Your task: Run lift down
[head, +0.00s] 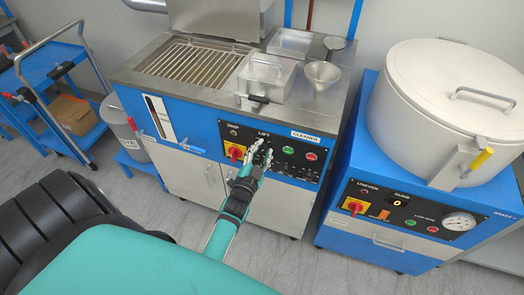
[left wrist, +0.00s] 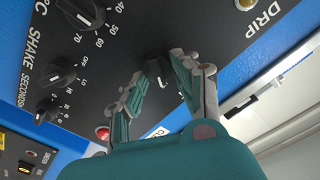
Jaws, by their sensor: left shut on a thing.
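The cleaner's black control panel (head: 278,150) carries the label LIFT, with a small black lift knob below it, mostly hidden by my fingers in the head view. My left gripper (head: 260,157) is at this knob. In the left wrist view, the fingers of my left gripper (left wrist: 157,82) stand on both sides of the black lift knob (left wrist: 157,70) and are shut on it. Which way the knob points is hard to tell. The cleaner's tank (head: 195,62) has its lid raised and shows a metal grate near the top. My right gripper is out of view.
A red and yellow switch (head: 236,152) is left of my gripper; green (head: 284,156) and red (head: 311,156) buttons are to its right. A metal box (head: 266,76) and a funnel (head: 321,76) stand on top. A round drum machine (head: 450,85) stands at right, a blue cart (head: 52,64) at left.

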